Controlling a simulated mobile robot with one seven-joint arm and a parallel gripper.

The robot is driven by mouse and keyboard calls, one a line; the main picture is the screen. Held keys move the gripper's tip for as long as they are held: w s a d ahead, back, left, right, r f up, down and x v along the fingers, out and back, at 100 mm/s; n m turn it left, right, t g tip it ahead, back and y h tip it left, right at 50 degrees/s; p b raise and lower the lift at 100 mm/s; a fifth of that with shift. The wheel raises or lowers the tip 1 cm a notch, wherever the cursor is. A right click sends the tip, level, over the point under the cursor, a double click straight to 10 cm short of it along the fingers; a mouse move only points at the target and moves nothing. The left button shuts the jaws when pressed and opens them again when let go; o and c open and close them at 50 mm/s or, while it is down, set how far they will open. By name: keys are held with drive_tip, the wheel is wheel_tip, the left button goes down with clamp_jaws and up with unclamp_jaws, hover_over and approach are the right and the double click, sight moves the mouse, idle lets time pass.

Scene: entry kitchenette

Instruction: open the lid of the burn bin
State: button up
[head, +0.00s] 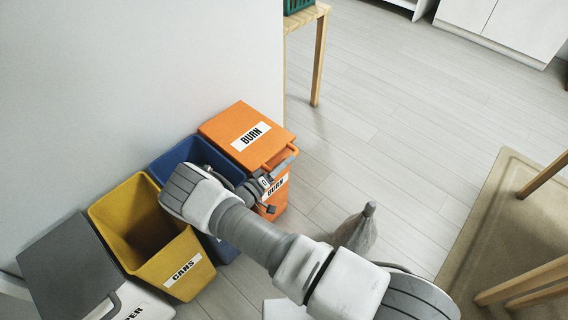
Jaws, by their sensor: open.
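The burn bin is orange, with a lid (228,122) and a front (281,194) both labelled BURN. It stands against the wall at the far end of a row of bins. Its lid is down and has a bar handle along the front edge. My gripper (280,176) is open at the front of this lid, by the handle. The jaws overlap the handle in this view, so I cannot tell whether they touch it. My arm hides part of the bin's front and left side.
A blue bin (181,151) stands left of the burn bin, partly behind my arm. A yellow CANS bin (120,208) is open. A grey-lidded bin (65,265) is nearest. A grey bag-like object (357,231) stands on the floor.

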clamp_jaws()
idle(1.4)
